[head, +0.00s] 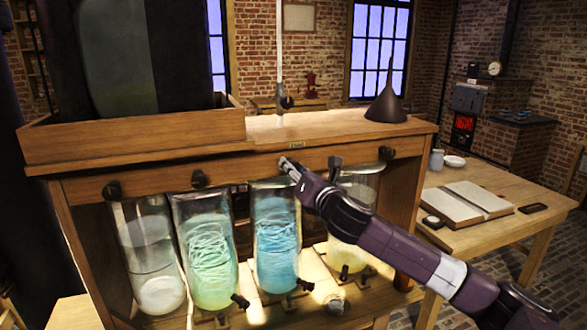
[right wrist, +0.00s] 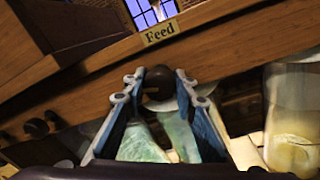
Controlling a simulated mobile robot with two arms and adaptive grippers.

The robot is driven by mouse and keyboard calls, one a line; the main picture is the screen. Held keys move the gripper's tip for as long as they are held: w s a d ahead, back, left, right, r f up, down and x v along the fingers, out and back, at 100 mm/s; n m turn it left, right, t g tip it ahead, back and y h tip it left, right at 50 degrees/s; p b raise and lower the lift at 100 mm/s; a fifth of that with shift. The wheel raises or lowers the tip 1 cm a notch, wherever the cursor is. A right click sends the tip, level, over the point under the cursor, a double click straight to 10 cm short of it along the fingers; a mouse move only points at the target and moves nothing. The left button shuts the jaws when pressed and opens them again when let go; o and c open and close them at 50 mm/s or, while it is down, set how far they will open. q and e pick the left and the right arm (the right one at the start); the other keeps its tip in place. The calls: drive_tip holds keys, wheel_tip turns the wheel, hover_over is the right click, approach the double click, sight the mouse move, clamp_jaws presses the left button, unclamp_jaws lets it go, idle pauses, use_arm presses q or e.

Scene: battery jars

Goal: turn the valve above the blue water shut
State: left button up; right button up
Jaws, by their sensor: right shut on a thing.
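The glass jar with blue water (head: 277,245) stands in the wooden cabinet, second from the right in the row. My right gripper (head: 289,165) reaches in from the right to the cabinet's front rail, just above this jar. In the right wrist view, my right gripper's fingers (right wrist: 157,92) are shut on a dark rounded valve knob (right wrist: 157,80), below the "Feed" label. The gripper hides this valve in the head view. Its turn angle cannot be told. My left gripper is not in view.
Other dark valves sit along the rail at the far left (head: 112,190), above the green jar (head: 198,180) and at the right (head: 386,153). A dark funnel (head: 386,103) stands on the cabinet top. A side table (head: 440,232) holds an open book (head: 465,200).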

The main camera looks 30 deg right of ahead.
drive_tip(key=m, duration=0.7)
drive_tip(key=shift+m+h, duration=0.3)
drive_tip(key=shift+h, duration=0.1)
drive_tip(key=m, duration=0.3)
drive_tip(key=shift+m, duration=0.4)
drive_tip(key=shift+m+h, duration=0.3)
drive_tip(key=shift+m, duration=1.5)
drive_tip(key=o, duration=1.2)
drive_tip(key=shift+r, duration=0.1)
drive_tip(key=shift+c, duration=0.2)
